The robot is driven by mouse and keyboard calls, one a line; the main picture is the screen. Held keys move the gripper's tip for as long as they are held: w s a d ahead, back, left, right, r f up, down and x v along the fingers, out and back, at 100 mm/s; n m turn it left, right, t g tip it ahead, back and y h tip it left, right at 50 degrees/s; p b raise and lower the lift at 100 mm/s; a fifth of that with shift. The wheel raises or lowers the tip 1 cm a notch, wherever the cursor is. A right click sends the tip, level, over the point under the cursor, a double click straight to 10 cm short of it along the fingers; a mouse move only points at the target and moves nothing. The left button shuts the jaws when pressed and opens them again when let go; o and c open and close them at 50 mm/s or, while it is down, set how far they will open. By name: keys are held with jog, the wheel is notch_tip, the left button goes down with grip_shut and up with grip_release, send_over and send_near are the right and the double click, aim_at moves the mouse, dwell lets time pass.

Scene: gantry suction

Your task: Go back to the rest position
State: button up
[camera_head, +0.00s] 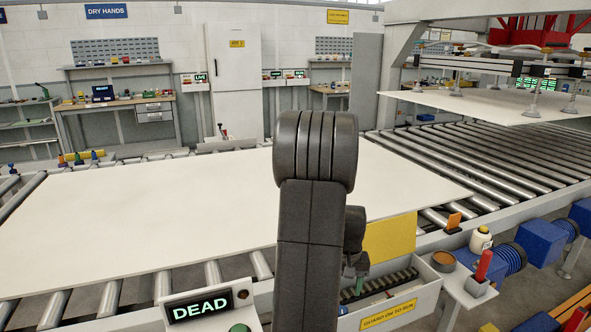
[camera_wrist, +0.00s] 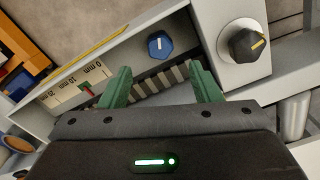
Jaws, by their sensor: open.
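My arm stands upright in the middle of the head view and hides part of the white sheet and the conveyor behind it. My gripper (camera_wrist: 160,82) shows in the wrist view with two green fingers spread apart and nothing between them. It is over a light grey trough with a ribbed dark strip (camera_wrist: 160,80) inside. In the head view the gripper (camera_head: 356,270) is small and dark, beside my arm and over the same trough, partly hidden.
A large white sheet (camera_head: 120,215) lies on rollers. A panel reading DEAD (camera_head: 200,306) is at front left. A blue knob (camera_wrist: 159,44), a black knob (camera_wrist: 244,42) and a scale (camera_wrist: 75,90) surround the gripper. A raised sheet (camera_head: 500,103) hangs under suction cups at right.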

notch_tip(320, 180, down, 8)
jog(key=shift+f, duration=0.15)
dwell(0.5)
notch_tip(320, 180, up, 14)
notch_tip(320, 180, down, 14)
jog(key=shift+s+f, duration=0.1)
jog(key=shift+r+n, duration=0.2)
jog(key=shift+n, duration=0.1)
jog(key=shift+r+n+p, duration=0.1)
jog(key=shift+n+p, duration=0.4)
jog(key=shift+n, duration=0.4)
jog(key=n+p, duration=0.1)
jog(key=n, duration=0.2)
jog(key=shift+n+p, duration=0.4)
notch_tip(320, 180, up, 14)
jog(key=shift+f, duration=0.2)
